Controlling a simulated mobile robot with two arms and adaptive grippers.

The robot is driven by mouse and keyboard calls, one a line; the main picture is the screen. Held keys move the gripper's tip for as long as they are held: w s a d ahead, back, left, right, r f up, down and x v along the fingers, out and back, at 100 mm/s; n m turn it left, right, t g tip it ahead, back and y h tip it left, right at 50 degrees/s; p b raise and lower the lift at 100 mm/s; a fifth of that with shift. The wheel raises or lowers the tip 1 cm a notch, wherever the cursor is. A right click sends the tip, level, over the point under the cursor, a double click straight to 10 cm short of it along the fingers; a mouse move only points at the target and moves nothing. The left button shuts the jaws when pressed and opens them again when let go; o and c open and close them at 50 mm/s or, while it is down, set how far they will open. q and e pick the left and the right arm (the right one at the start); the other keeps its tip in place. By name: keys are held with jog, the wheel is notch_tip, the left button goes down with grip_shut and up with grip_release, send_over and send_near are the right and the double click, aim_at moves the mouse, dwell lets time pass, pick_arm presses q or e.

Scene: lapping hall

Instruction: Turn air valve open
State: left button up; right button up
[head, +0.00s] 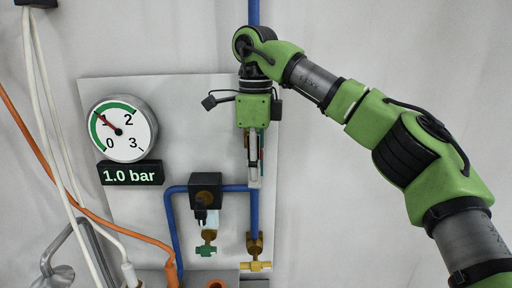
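A brass valve (255,244) with a yellow lever handle (256,266) sits at the lower end of a vertical blue pipe (254,213). The yellow handle lies roughly level, crosswise to the pipe. A second, smaller valve with a green handle (205,250) hangs to its left, under a black block (205,190). I cannot tell from the picture which is the air valve. My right gripper (253,182) points down in front of the blue pipe, above the yellow handle and apart from it. Its fingers show edge-on, so their opening is hidden. My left gripper is not in view.
A round gauge (123,129) has its needle near 1, and a display (131,173) reads 1.0 bar. Both are on a grey panel (190,110). An orange hose (75,213) and white cables (53,130) hang at the left.

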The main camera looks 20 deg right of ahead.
notch_tip(320, 180, up, 9)
jog(key=shift+s+a+f, duration=0.1)
jog(key=shift+a+f, duration=0.05)
jog(key=shift+r, duration=1.15)
